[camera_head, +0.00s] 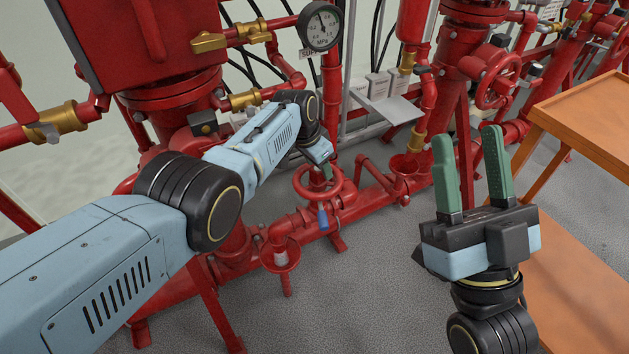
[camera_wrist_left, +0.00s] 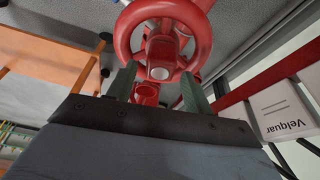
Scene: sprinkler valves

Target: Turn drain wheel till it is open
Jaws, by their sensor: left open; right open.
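The drain wheel is a red spoked handwheel (camera_head: 300,188) on a low red pipe, in the middle of the head view. It also fills the top middle of the left wrist view (camera_wrist_left: 123,35). My left gripper (camera_head: 322,172) is close above the far side of the wheel, its fingers mostly hidden in the head view. In the left wrist view my left gripper (camera_wrist_left: 157,78) has its two green fingers apart, pointing at the wheel's near rim; I cannot tell whether they touch it. My right gripper (camera_head: 467,137) is open, empty and pointing up, at the right.
A blue tag or lever (camera_head: 323,216) hangs below the wheel. A pressure gauge (camera_head: 320,26) and brass valves (camera_head: 246,34) stand behind. Another red handwheel (camera_head: 490,78) is on the pipework at the right. An orange table (camera_head: 585,115) stands at the right edge. Grey floor is clear in front.

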